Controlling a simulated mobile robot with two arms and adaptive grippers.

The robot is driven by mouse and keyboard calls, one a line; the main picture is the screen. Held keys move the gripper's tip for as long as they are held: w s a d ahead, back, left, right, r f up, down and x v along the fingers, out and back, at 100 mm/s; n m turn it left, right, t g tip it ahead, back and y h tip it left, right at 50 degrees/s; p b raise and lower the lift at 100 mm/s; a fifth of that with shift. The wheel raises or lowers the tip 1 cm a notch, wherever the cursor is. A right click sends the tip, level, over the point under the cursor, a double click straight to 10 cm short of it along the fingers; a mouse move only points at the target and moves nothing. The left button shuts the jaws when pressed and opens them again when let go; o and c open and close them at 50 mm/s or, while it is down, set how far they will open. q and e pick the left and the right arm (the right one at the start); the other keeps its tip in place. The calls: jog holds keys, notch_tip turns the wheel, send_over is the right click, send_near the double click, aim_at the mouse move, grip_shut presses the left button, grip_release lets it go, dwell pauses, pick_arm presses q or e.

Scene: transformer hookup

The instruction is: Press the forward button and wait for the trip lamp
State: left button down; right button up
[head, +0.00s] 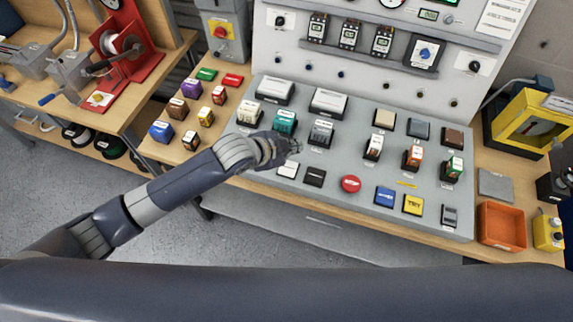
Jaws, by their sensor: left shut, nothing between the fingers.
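The grey sloped console (325,200) stands on the wooden bench, with a row of push buttons along its front. From left to right these are a white button (287,170), a black button (314,177), a red mushroom button (351,184), a blue button (384,197) and a yellow button (413,205). Their labels are too small to read, so I cannot tell which is forward. My left gripper (289,146) is shut and empty, just behind the white button in the picture. I cannot tell whether it touches the console. No lamp is clearly marked as trip. My right gripper is not in view.
Teal (285,121) and dark modules stand close around the gripper. The upright panel (275,40) rises behind, with several small dark fittings. Loose coloured blocks lie on the bench at left. An orange tray (502,225) sits at right. Open floor lies in front.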

pick_arm(q)
jog(key=shift+w+a+r+m, duration=0.1)
jog(key=shift+w+r+m, duration=0.1)
jog(key=shift+r+m, duration=0.1)
jog(key=shift+f, duration=0.1)
jog(key=b, duration=0.8)
send_over(290, 170)
notch_tip(290, 170, down, 8)
jog(key=shift+r, duration=0.1)
jog(key=shift+f, duration=0.4)
dwell(0.8)
jog(key=shift+f, duration=0.4)
jog(key=shift+f+b, duration=0.3)
jog(key=shift+f, duration=0.2)
dwell(0.5)
dwell(0.3)
jog(key=shift+r+p, duration=0.85)
jog(key=shift+p, duration=0.15)
